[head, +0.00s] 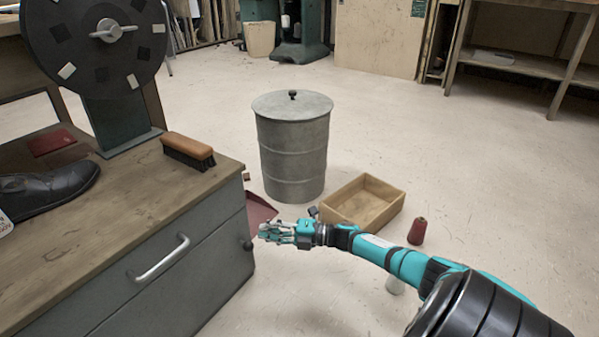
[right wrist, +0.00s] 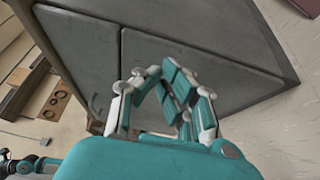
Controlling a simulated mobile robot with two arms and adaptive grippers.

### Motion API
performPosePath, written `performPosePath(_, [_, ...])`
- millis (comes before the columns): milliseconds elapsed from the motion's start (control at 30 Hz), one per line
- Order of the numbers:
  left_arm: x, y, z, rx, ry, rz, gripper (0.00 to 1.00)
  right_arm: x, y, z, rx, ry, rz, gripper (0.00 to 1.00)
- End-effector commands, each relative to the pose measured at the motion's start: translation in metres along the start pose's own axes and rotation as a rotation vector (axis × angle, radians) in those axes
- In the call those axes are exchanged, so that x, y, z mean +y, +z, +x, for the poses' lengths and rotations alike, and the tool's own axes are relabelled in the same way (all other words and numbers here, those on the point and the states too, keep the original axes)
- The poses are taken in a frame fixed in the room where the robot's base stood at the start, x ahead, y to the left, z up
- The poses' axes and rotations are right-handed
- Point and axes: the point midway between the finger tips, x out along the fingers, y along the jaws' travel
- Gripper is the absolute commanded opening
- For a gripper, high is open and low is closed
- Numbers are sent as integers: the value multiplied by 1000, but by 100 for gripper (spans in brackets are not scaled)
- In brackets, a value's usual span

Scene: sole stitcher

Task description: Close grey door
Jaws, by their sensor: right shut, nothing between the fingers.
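A grey cabinet (head: 215,258) with a wooden top stands at the left in the head view. Its front has a grey panel with a silver bar handle (head: 160,259); a dark knob (head: 247,243) shows at the front's right end. In the right wrist view, two grey panels (right wrist: 82,52) meet at a narrow dark seam. I cannot tell which panel is the door or whether it stands ajar. My right gripper (head: 263,231) is shut and empty, close to the knob end of the cabinet. It also shows in the right wrist view (right wrist: 160,72), in front of the panels. My left gripper is out of view.
A lidded grey drum (head: 293,150), a wooden box (head: 362,202), a red spool (head: 417,231) and a red dustpan (head: 259,208) are on the floor beyond my right arm. A brush (head: 188,150) and a black shoe (head: 45,188) rest on the cabinet top. The floor at right is open.

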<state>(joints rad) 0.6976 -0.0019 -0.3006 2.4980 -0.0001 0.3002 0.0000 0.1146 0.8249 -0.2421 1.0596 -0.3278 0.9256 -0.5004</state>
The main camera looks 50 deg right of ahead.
Motion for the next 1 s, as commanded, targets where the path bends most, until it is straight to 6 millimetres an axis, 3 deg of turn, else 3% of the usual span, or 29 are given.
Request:
performPosePath(133, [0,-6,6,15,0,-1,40,2,19,-15,-6,-1,-2,0])
performPosePath(500, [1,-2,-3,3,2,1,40,-1,61,-51,-4,-2,-4,0])
performPosePath(1000, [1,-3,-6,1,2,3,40,0,73,-63,0,-3,-1,0])
